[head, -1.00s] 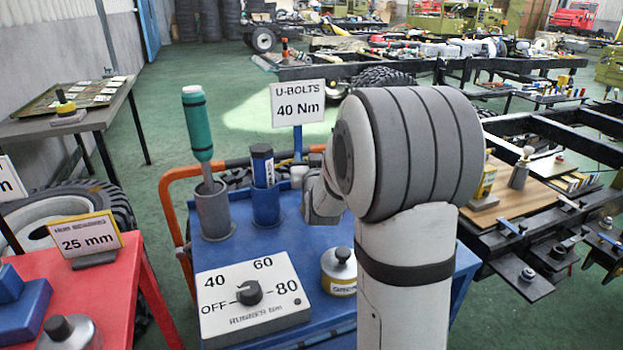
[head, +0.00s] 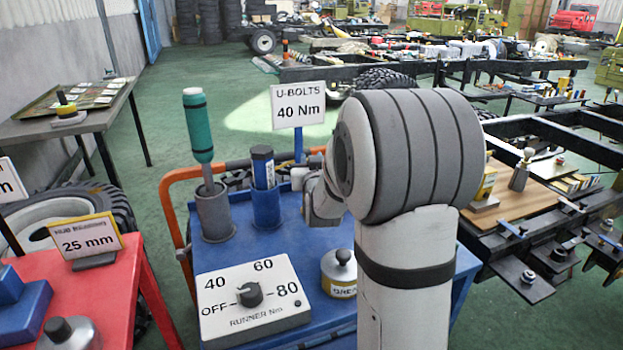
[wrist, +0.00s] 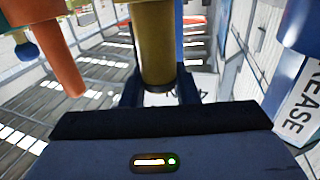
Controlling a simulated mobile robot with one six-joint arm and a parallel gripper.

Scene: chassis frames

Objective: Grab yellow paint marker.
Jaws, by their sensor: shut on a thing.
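In the wrist view, a dull yellow cylinder, the yellow paint marker (wrist: 156,42), stands between the two dark fingers of my gripper (wrist: 158,84). The gripper is shut on it near its visible end, and the other end runs out of the top of the picture. In the head view my own arm hides the gripper and the marker.
In the wrist view an orange cylinder (wrist: 52,52) is at left and a grease container (wrist: 302,100) at right. The head view shows a blue cart (head: 205,262) with a green-handled tool (head: 198,125), dial box (head: 255,318) and grease pot (head: 340,270).

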